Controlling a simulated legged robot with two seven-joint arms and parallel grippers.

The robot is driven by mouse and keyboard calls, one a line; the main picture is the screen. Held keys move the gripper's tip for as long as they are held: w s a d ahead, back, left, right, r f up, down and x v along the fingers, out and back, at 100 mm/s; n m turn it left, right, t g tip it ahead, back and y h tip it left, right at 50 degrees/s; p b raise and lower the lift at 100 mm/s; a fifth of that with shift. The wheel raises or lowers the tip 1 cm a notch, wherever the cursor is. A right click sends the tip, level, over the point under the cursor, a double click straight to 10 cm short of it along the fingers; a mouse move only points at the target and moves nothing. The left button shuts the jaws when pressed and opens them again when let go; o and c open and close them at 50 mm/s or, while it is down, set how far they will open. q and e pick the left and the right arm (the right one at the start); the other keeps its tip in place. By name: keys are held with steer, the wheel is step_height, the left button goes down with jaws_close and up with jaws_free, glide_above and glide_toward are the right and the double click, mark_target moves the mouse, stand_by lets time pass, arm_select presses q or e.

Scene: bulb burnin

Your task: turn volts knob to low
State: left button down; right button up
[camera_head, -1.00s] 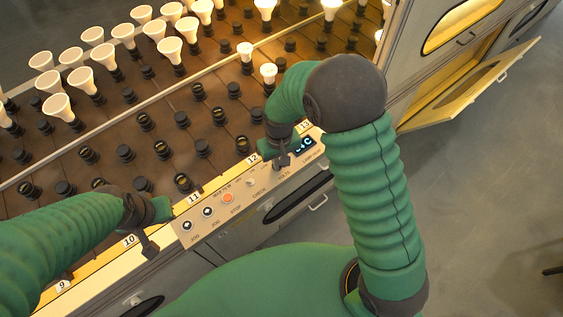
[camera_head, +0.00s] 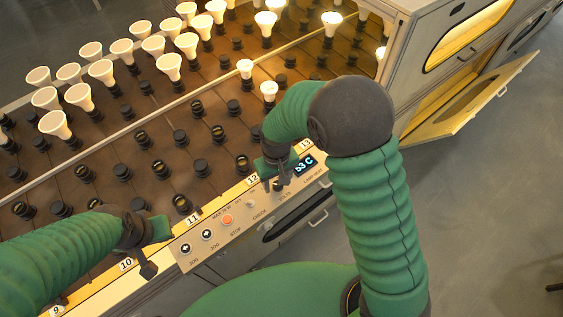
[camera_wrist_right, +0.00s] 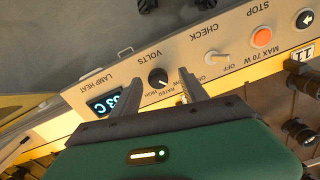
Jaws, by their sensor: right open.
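The black volts knob (camera_wrist_right: 158,77) sits on the pale control panel (camera_wrist_right: 190,52), beside the VOLTS label; RATED and HIGH markings show near it. In the right wrist view, my right gripper (camera_wrist_right: 161,86) is open, with one finger on each side of the knob. I cannot tell whether either finger touches it. In the head view, my right gripper (camera_head: 276,186) is over the panel near the VOLTS label and largely hides the knob. My left gripper (camera_head: 148,268) is near the bench edge by the 10 label; its jaw opening is unclear.
The display (camera_head: 305,165) is beside the knob. An orange STOP button (camera_head: 227,219) and a CHECK switch (camera_wrist_right: 217,55) are on the same panel. Bulbs (camera_head: 168,67) and sockets fill the rack behind. An open cabinet door (camera_head: 470,97) is at right.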

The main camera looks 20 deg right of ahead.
steer(key=r, duration=0.4)
steer(key=w+r+p, duration=0.1)
steer(key=shift+r, duration=0.4)
step_height(320, 180, up, 10)
steer(key=f+p, duration=0.1)
glide_above(276, 184)
steer(key=s, duration=0.2)
arm_select(q)
steer(key=r, duration=0.2)
steer(key=shift+w+r, duration=0.25)
steer(key=shift+r, duration=0.1)
arm_select(e)
steer(key=shift+w+d+r+t, duration=0.1)
steer(key=shift+d+r+t, duration=0.2)
steer(key=shift+d+r, duration=0.35)
arm_select(q)
steer(key=shift+s+a+p, duration=0.1)
steer(key=shift+a+p, duration=0.1)
steer(key=shift+p, duration=0.1)
arm_select(e)
steer(key=shift+a+r, duration=0.15)
steer(key=shift+a, duration=0.15)
